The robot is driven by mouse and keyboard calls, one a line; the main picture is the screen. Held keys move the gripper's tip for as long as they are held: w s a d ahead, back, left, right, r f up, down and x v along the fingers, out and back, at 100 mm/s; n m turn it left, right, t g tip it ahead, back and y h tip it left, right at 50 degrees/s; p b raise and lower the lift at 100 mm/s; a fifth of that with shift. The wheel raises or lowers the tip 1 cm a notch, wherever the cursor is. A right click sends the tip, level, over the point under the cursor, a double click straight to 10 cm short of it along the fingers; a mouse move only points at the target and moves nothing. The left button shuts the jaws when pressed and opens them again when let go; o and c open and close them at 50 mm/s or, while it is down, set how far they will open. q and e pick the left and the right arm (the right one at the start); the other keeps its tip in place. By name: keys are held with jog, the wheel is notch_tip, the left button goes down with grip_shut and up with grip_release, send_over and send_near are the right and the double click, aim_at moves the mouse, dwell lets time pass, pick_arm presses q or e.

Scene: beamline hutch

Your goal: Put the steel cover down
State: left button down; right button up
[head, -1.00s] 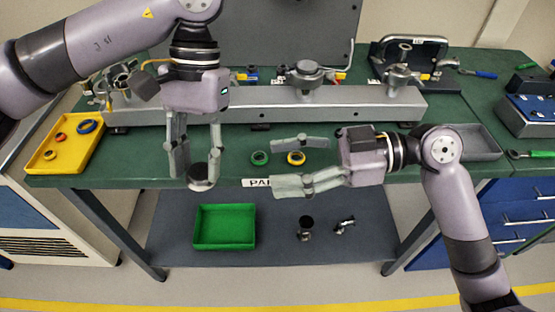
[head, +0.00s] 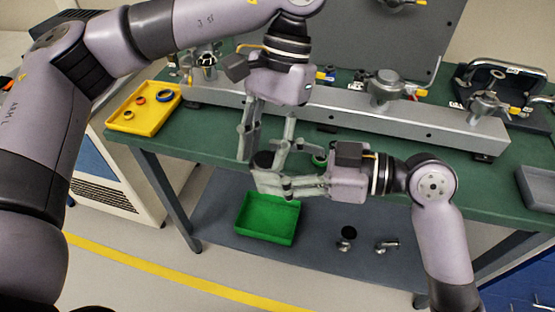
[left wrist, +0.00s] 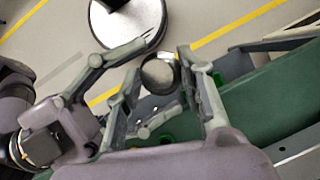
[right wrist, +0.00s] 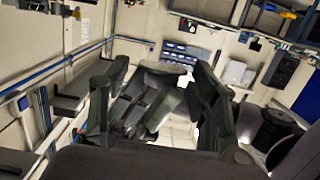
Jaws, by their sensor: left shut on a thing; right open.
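The steel cover (head: 264,160) is a small round piece, dark in the head view. It also shows in the left wrist view (left wrist: 158,73), held between my left fingertips. My left gripper (head: 262,154) is shut on it, pointing down in front of the bench edge, above the lower shelf. My right gripper (head: 267,171) is open, with its fingers reaching in from the right close to the cover. I cannot tell whether they touch it. In the right wrist view the cover cannot be made out among the dark fingers.
The green bench top (head: 225,125) carries a yellow tray (head: 146,120) with rings, a long metal rail (head: 330,112) and a green ring (head: 319,161). A green tray (head: 267,218), a dark cup (head: 348,233) and a metal fitting (head: 386,246) are on the lower shelf.

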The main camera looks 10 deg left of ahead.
jog(key=shift+a, duration=0.1)
jog(key=shift+c, duration=0.2)
jog(key=c, duration=0.9)
pick_arm(q)
jog(key=c, duration=1)
grip_release()
pick_arm(e)
jog(key=shift+c, duration=0.4)
